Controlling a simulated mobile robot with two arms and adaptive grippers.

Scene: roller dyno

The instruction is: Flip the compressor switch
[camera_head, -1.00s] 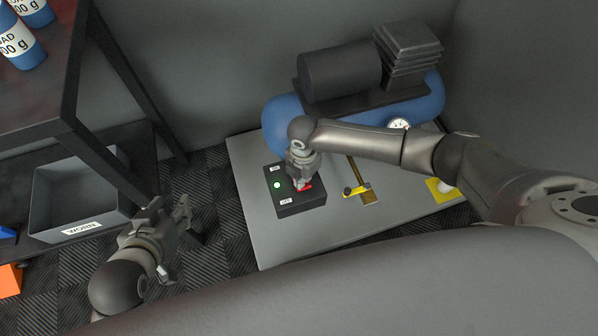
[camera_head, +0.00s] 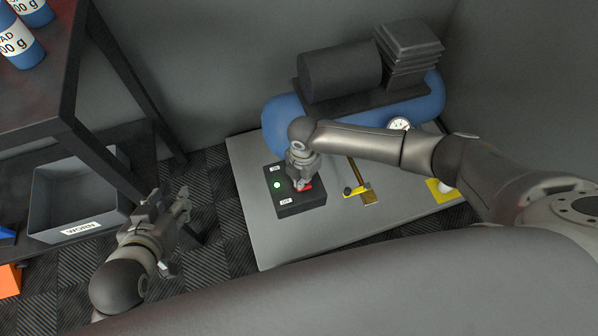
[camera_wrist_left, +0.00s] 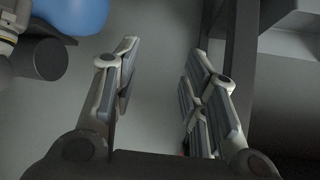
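The compressor switch box (camera_head: 287,207) is a black box on the grey base plate, with a lit green lamp (camera_head: 277,185), an ON label at its far end and an OFF label at its near end. Its red switch (camera_head: 307,187) shows partly beside my right gripper (camera_head: 300,186). That gripper points down at the switch and seems to touch it; its fingers are too small and hidden to judge. My left gripper (camera_head: 184,202) hangs left of the plate, away from the box. The left wrist view shows its fingers (camera_wrist_left: 162,55) apart with nothing between them.
The blue compressor tank (camera_head: 285,118) with a black motor stands behind the box. A yellow-handled valve (camera_head: 356,190) sits right of the box. A grey WORN bin (camera_head: 75,200) and a dark shelf frame (camera_head: 68,95) stand left.

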